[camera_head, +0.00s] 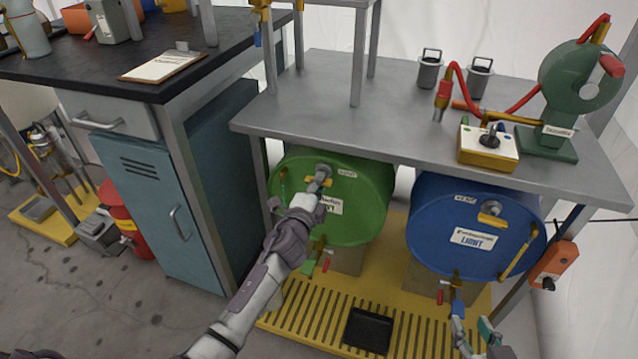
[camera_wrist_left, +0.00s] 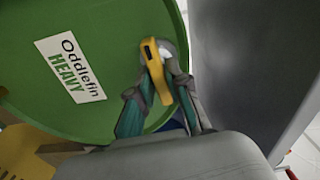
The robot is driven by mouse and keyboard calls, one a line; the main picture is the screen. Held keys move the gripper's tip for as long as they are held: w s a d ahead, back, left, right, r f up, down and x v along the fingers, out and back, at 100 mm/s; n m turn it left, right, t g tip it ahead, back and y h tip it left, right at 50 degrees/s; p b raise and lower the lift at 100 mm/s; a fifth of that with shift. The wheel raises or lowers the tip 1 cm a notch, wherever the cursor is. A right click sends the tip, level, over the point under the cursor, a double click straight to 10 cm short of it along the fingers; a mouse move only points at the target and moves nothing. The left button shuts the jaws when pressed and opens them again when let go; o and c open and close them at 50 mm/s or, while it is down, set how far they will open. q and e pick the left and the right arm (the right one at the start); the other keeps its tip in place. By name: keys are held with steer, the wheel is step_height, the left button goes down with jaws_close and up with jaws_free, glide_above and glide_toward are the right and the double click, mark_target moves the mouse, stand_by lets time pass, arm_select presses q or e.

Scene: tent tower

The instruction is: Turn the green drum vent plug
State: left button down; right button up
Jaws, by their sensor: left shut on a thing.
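The green drum (camera_head: 362,215) lies on its side under the grey bench, its round face toward me. Its vent plug, with a yellow handle (camera_wrist_left: 154,72), sits near the top of that face under a vent mark. My left gripper (camera_head: 320,181) is at the plug. In the left wrist view my gripper's teal fingers (camera_wrist_left: 162,88) are shut on the yellow handle, one on each side. The handle looks tilted there. In the head view the gripper hides part of the plug and label. My right gripper (camera_head: 475,328) is low at the right, fingers apart, appearing empty.
The blue drum (camera_head: 425,225) lies to the right with its own yellow vent plug (camera_head: 491,217). Taps with red handles hang below both drums. A black tray (camera_head: 368,331) rests on the yellow slatted platform (camera_head: 311,312). The bench top (camera_head: 320,115) overhangs the drums.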

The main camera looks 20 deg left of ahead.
arm_select(q)
steer(key=shift+f+m, duration=0.1)
steer(key=shift+m, duration=0.5)
steer(key=c, duration=1.2)
jaws_free()
steer(key=shift+s, duration=0.1)
steer(key=s, duration=1.2)
steer(key=shift+a, duration=0.2)
